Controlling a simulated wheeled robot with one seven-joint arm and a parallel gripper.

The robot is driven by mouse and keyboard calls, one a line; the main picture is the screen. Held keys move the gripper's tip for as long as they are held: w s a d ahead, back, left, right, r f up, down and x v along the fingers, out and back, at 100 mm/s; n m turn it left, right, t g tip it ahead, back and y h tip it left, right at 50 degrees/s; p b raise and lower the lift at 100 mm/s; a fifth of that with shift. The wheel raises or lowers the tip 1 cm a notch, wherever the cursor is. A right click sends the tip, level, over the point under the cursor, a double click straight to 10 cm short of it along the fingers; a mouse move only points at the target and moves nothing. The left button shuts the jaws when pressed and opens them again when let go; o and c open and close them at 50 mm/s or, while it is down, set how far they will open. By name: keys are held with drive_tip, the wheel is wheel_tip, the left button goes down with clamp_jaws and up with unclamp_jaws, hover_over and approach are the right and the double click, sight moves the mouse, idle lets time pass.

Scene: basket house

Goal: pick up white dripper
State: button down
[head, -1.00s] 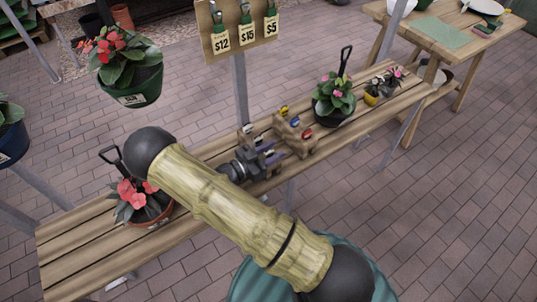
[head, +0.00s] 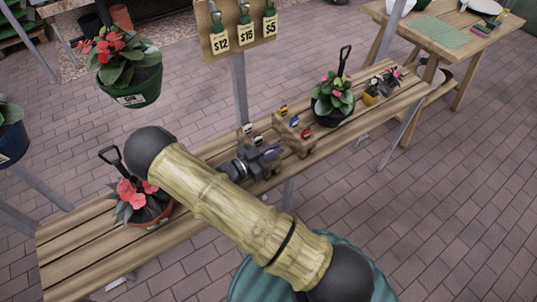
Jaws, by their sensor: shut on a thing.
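My gripper (head: 270,153) is at the near left part of a small wooden rack on the slatted bench. Its jaws are closed at the near end of the rack's left row. The white dripper between them is mostly hidden by the fingers. Two small white-topped pieces, one at the back (head: 247,128) and one nearer (head: 258,140), stand in that row beside the gripper. The rack's right row holds a yellow piece (head: 283,110), a blue piece (head: 294,121) and a red piece (head: 306,133).
A pink-flowered pot (head: 332,104) and small yellow pot (head: 371,97) stand right on the bench (head: 85,245). A hanging pot (head: 130,85) and price board (head: 236,24) are behind. A table (head: 440,30) is at upper right.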

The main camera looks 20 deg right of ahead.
drive_tip(key=shift+r, duration=0.15)
wheel_tip(320, 180, up, 10)
idle(0.5)
idle(1.2)
